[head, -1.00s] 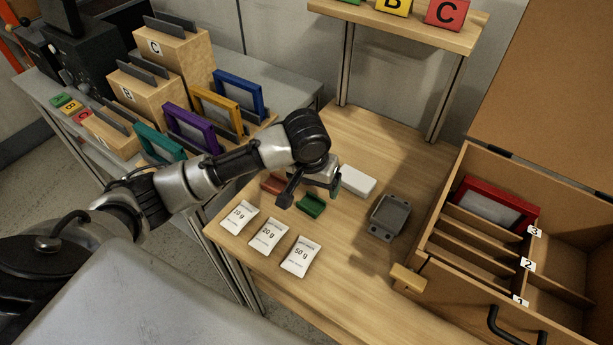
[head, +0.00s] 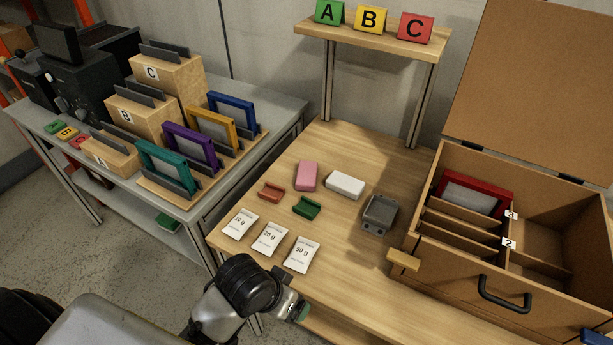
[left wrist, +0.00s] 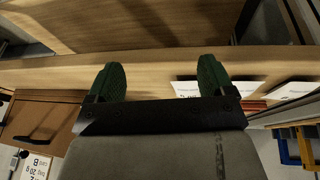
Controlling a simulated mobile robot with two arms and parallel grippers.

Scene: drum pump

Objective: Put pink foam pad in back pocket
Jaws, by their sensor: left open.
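The pink foam pad (head: 307,176) lies flat on the wooden table, left of a white block (head: 345,184). It is clear of any gripper. A wooden case (head: 455,270) with a raised lid stands at the right. Its dividers form pockets with number tags, 3 toward the back and 2 in front of it. A red frame (head: 475,194) stands in the rearmost left part. My left gripper (head: 292,294) is at the table's front edge, well in front of the pad. Its green fingertips are apart and empty in the left wrist view (left wrist: 160,78). My right gripper is not seen.
A red-brown block (head: 271,191), green block (head: 307,207) and grey tin (head: 380,214) lie near the pad. White packets (head: 269,238) lie along the front. A wooden block (head: 403,259) sits at the case's front left corner. A shelf (head: 375,42) stands behind.

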